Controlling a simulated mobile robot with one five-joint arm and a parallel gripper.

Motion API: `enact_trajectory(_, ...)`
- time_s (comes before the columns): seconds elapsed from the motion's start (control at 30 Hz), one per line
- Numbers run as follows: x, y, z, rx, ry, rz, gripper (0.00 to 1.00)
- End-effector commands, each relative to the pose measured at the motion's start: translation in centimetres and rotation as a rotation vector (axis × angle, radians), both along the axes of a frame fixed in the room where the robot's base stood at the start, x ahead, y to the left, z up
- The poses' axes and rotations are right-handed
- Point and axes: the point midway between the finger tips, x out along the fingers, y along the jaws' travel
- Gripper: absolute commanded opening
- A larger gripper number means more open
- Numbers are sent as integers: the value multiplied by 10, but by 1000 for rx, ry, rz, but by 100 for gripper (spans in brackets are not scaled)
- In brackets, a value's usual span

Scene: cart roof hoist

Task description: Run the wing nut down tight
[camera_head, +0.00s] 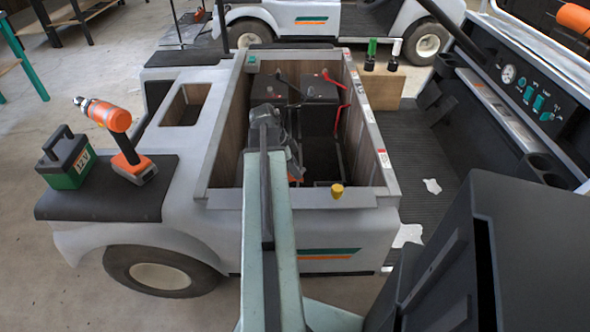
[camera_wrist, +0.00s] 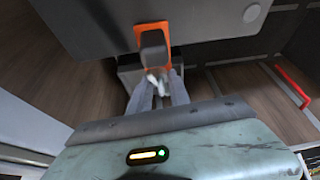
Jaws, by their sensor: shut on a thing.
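The wing nut (camera_wrist: 157,83) is a small pale metal piece in the wrist view, just below a dark block on an orange bracket (camera_wrist: 139,33). My gripper (camera_wrist: 159,88) has its two grey fingers on either side of the nut and is shut on it. The fingers partly cover the nut, so its seating cannot be told. In the head view my arm reaches down into the cart's open bay (camera_head: 226,130), and the fingertips and nut are hidden behind my wrist. A bit of orange shows beside my wrist there.
Black batteries (camera_head: 320,92) with red cables (camera_head: 345,107) stand in the bay, close to my wrist. Bay walls surround the arm. A drill (camera_head: 118,130) and a green 12V box (camera_head: 66,160) rest on the left deck.

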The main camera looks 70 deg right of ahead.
Motion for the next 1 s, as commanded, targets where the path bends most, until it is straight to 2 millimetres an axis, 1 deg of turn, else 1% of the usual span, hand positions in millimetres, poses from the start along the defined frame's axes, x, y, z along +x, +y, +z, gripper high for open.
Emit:
enact_trajectory(0.03, 2, 1, -1, 3, -5, 2, 0)
enact_trajectory(0.67, 4, 2, -1, 5, -7, 4, 0)
enact_trajectory(0.7, 3, 2, -1, 6, -6, 3, 34)
enact_trajectory(0.73, 3, 2, -1, 4, -6, 3, 42)
enact_trajectory(0.77, 3, 2, -1, 4, -6, 3, 44)
enact_trajectory(1.0, 3, 2, -1, 3, -3, 4, 44)
